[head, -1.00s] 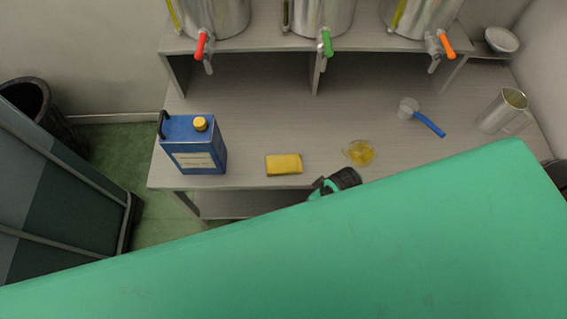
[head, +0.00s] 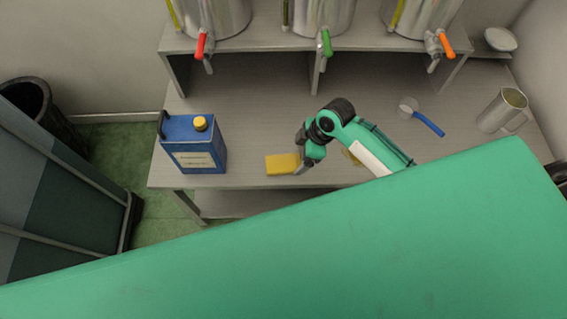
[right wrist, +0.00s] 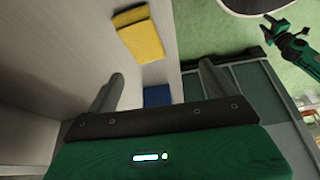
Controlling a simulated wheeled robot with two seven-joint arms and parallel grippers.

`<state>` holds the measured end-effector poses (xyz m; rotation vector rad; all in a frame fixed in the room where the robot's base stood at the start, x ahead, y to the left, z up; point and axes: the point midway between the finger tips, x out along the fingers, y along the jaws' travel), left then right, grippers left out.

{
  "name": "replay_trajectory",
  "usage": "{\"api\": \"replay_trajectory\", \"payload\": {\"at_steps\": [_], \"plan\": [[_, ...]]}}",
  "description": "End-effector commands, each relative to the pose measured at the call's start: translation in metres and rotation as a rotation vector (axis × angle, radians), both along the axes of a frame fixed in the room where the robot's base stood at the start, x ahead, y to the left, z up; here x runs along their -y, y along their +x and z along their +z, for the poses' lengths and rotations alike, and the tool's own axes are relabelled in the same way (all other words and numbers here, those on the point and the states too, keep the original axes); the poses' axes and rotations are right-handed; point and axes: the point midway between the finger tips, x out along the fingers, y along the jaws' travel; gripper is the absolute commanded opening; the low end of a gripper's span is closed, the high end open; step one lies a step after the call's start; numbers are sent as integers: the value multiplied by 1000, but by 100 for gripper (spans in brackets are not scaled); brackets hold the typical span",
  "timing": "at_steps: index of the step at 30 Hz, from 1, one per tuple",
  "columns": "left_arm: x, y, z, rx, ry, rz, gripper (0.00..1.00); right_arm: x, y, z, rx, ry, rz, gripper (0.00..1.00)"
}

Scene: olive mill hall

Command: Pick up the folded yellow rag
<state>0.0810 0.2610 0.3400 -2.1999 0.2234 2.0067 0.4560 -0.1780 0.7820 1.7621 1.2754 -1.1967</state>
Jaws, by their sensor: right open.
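The folded yellow rag (head: 281,164) lies flat on the grey bench near its front edge, right of the blue can. It also shows in the right wrist view (right wrist: 138,33), beyond the gap between my fingers. My right gripper (head: 301,165) is at the rag's right end in the head view and hides a little of it; whether it touches cannot be told. In the right wrist view the two fingers (right wrist: 158,85) stand wide apart with no rag between them. A green and black gripper, apparently my left (right wrist: 271,29), shows at the upper right there; its jaw state is unclear.
The blue can (head: 192,146) with a yellow cap stands left of the rag. A yellow puddle (head: 350,156) is mostly hidden by my right arm. A blue-handled scoop (head: 428,123) and a metal jug (head: 503,110) are farther right. Steel tanks with taps stand behind.

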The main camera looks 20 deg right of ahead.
Motion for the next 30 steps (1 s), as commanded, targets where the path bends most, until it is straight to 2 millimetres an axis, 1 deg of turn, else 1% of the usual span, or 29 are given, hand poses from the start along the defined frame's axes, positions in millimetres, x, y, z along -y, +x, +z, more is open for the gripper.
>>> {"api": "replay_trajectory", "payload": {"at_steps": [1,3,6,8,11,18,21,30], "plan": [[0,0,0,-1,0,0,40,7,13,1,5,-4,36,87],[0,0,0,-1,0,0,40,11,23,1,7,-2,81,87],[0,-1,0,-1,0,0,40,17,33,1,9,2,119,87],[0,-1,0,-1,0,0,40,17,36,-1,9,6,131,87],[0,0,1,-1,0,0,40,13,38,-12,8,8,137,87],[-1,0,5,-1,0,0,40,-6,40,-55,7,8,135,87],[-1,0,6,-1,1,1,40,-10,42,-68,8,7,135,87],[-2,0,10,-1,2,1,40,-18,44,-88,8,7,134,87]]}}
